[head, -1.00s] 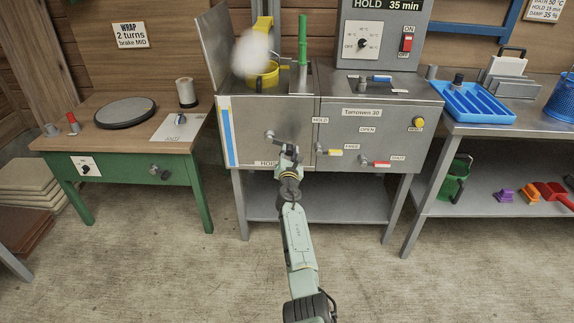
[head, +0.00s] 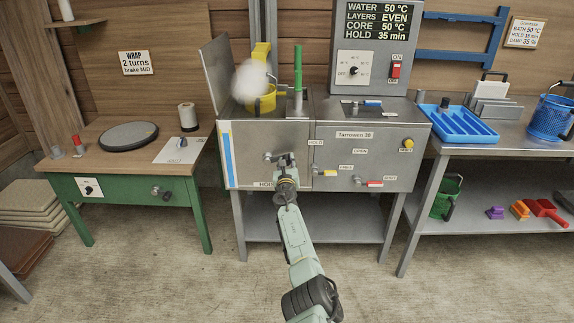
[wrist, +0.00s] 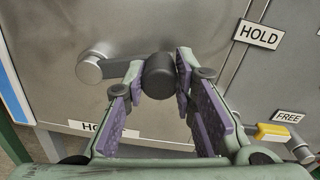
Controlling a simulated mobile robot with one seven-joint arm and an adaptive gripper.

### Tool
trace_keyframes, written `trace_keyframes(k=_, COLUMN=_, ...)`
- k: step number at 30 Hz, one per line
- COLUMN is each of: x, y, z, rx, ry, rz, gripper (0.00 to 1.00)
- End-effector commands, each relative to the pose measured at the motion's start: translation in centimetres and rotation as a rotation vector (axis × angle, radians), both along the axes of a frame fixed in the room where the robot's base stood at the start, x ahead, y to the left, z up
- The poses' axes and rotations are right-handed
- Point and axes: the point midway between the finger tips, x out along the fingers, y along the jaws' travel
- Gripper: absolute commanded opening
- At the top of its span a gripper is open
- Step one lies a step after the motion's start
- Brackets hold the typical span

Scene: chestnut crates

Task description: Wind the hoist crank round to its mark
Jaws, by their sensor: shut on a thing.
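The hoist crank sits low on the left front of the steel tank (head: 225,178), above a partly covered HOIST label (head: 266,184). In the wrist view its silver hub (wrist: 90,70) is at the left. A dark crank arm (wrist: 116,72) runs right from it, nearly level, to a round black knob (wrist: 158,75). My gripper (head: 285,158) is shut on the knob, with a purple-padded finger on each side. No mark for the crank can be made out. A yellow basket (head: 262,103) hangs at the tank's top left, partly hidden by white vapour.
A yellow-handled FREE valve (head: 325,173) and a red-handled valve (head: 368,183) stick out right of my gripper. A green-legged table (head: 120,183) stands left, a steel bench with a blue tray (head: 462,128) right. The floor in front is clear.

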Motion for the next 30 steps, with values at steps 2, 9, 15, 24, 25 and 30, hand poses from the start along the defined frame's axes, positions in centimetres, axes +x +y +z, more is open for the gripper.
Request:
trace_keyframes(k=2, x=0.08, y=-0.04, z=0.30, rx=-0.011, ry=-0.002, rz=-0.001, gripper=0.00)
trace_keyframes(k=9, x=0.11, y=0.02, z=0.35, rx=-0.016, ry=-0.003, rz=0.000, gripper=0.00)
trace_keyframes(k=15, x=0.11, y=0.04, z=0.40, rx=-0.015, ry=-0.003, rz=0.001, gripper=0.27)
trace_keyframes(k=24, x=0.08, y=0.08, z=0.26, rx=-0.013, ry=-0.002, rz=0.000, gripper=0.46)
trace_keyframes(k=25, x=0.08, y=0.08, z=0.24, rx=-0.013, ry=-0.002, rz=0.000, gripper=0.46)
trace_keyframes(k=30, x=0.07, y=0.08, z=0.20, rx=-0.013, ry=-0.001, rz=0.000, gripper=0.46)
